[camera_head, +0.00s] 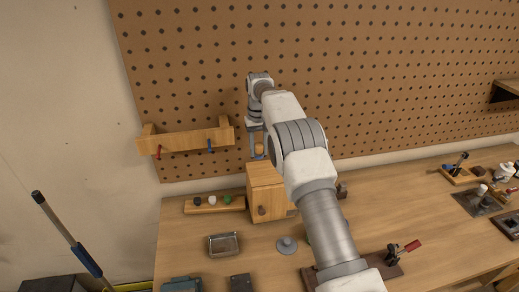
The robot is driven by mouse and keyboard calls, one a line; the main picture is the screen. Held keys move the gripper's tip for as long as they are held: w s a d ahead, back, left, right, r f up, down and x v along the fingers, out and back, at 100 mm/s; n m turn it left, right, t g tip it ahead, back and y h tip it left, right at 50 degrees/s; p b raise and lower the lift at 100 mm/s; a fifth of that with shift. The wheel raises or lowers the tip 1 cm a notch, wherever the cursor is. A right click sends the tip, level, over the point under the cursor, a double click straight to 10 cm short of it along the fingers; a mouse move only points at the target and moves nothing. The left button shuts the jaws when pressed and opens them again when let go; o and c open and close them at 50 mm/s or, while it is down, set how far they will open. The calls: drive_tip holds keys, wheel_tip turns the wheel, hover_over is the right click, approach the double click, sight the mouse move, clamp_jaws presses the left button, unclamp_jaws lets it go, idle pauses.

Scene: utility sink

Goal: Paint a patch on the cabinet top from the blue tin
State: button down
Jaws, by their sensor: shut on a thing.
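The small wooden cabinet (276,201) with a round knob stands on the bench against the pegboard. Its bare wooden top (262,179) faces up. My gripper (257,142) is above and behind the cabinet's top. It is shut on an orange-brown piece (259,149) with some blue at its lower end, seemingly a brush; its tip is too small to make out. A wooden strip (234,207) left of the cabinet holds small dark, white and green pots. The dark one (197,201) may be the blue tin; its colour is hard to tell.
A wooden rack (185,140) with red and blue items hangs on the pegboard at left. A metal tray (223,245) and a grey round piece (287,245) lie in front. A red-handled clamp (403,250) stands at right. My arm hides part of the bench.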

drive_tip(key=b, duration=0.3)
hover_over(259, 174)
drive_tip(key=shift+f, duration=3.05)
drive_tip(key=shift+f+b, duration=0.65)
drive_tip(key=shift+f, duration=0.35)
